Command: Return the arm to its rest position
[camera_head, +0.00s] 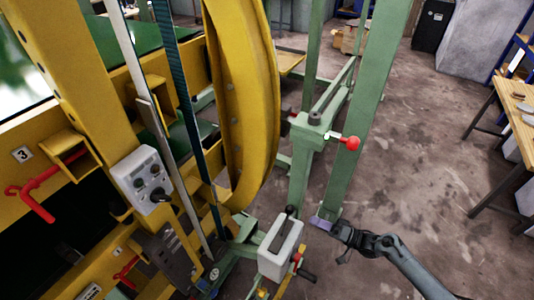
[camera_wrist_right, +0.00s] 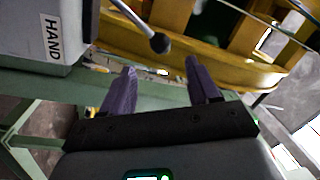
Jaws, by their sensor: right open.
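My right gripper (camera_head: 318,222) comes in from the lower right in the head view, near the foot of a green post and just right of a grey-white lever box (camera_head: 281,250). In the right wrist view its two purple fingers (camera_wrist_right: 160,88) are spread apart with nothing between them. A black ball-ended lever (camera_wrist_right: 160,43) shows beyond the fingertips, apart from them. The grey box marked HAND (camera_wrist_right: 42,25) is at the upper left of that view. My left gripper is not in view.
The yellow ring (camera_head: 245,90) and green frame post (camera_head: 360,120) stand close by, with a red-knobbed lever (camera_head: 350,142) sticking out. A control box (camera_head: 140,180) is at left. Open floor (camera_head: 430,150) lies to the right, before a wooden workbench (camera_head: 515,110).

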